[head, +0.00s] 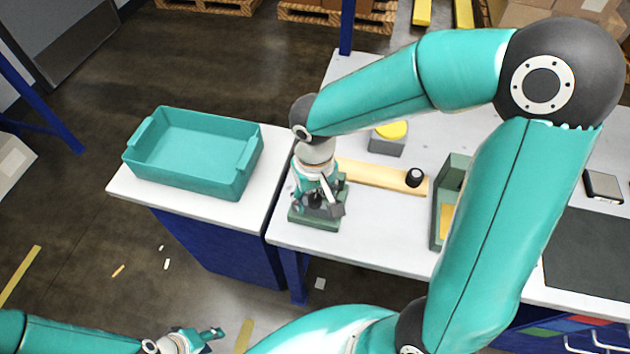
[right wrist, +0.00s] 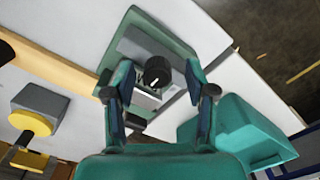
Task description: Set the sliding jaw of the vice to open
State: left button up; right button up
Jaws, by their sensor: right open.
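The vice, on a green base (head: 318,223), stands at the left edge of the white workbench; my right gripper and wrist hide much of it in the head view. In the right wrist view the vice (right wrist: 145,46) shows grey jaw blocks and a round black knob (right wrist: 157,72) with a white mark. My right gripper (head: 322,205) is over the vice, open, its fingers on either side of the knob in the right wrist view (right wrist: 158,66). I cannot tell whether the fingers touch it, nor the jaw gap. My left gripper (head: 207,336) is low at the bottom left, away from the bench.
A teal bin (head: 190,185) stands on the side table to the left. A wooden strip (head: 375,177) with a black knob (head: 414,177), a grey box with a yellow top (head: 390,135) and a green tray (head: 441,225) are to the vice's right. The bench front between vice and tray is clear.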

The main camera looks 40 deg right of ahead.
aim_at(315, 201)
notch_tip(315, 201, up, 11)
jog(key=shift+r, duration=0.15)
dwell(0.7)
